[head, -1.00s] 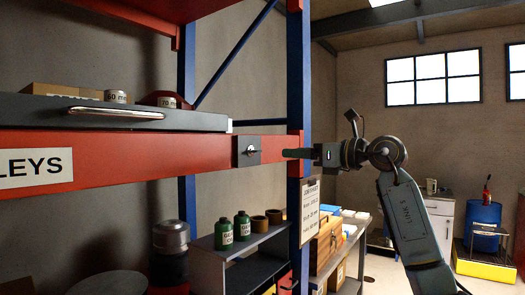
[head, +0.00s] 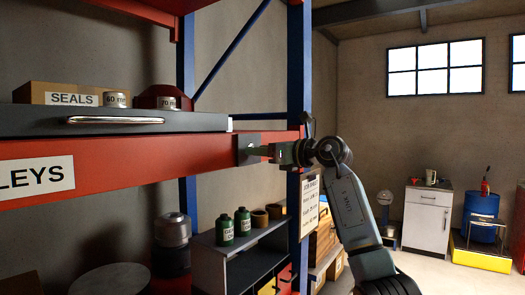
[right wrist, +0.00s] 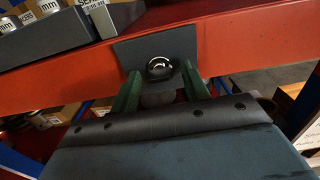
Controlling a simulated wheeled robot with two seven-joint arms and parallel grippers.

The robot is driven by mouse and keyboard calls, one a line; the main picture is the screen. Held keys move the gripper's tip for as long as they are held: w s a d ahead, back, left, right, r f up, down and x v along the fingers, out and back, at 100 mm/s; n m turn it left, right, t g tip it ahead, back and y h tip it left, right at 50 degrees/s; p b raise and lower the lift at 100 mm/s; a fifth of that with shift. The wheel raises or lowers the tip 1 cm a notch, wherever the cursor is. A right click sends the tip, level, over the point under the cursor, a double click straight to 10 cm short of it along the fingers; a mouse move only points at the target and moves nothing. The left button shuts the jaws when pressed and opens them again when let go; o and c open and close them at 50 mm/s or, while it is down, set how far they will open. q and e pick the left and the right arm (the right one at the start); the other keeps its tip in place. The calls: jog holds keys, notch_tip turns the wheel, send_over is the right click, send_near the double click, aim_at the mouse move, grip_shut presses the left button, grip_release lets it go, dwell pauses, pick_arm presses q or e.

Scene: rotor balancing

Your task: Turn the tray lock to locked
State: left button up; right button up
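The tray lock is a dark square plate (head: 243,141) with a small knob, fixed on the red shelf beam. In the right wrist view its round metallic knob (right wrist: 160,67) shows on the plate. My right gripper (head: 256,151) is at the lock in the head view. In the right wrist view its two green fingers (right wrist: 160,85) stand apart, one on each side of the knob, with gaps visible. The knob's turn position cannot be read. The dark grey tray (head: 200,123) with a silver handle (head: 115,120) sits above the beam. My left gripper is not in view.
A blue rack post (head: 299,75) stands just right of the lock. A SEALS box (head: 60,93) and metal weights lie on the tray. Below, green bottles (head: 242,221) stand on a grey shelf unit.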

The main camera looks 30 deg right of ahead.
jog(key=c, duration=0.9)
jog(key=shift+o, duration=0.2)
jog(key=shift+n, duration=0.4)
jog(key=n, duration=1.7)
jog(key=shift+p, duration=0.4)
jog(key=shift+n, duration=0.3)
jog(key=o, duration=1)
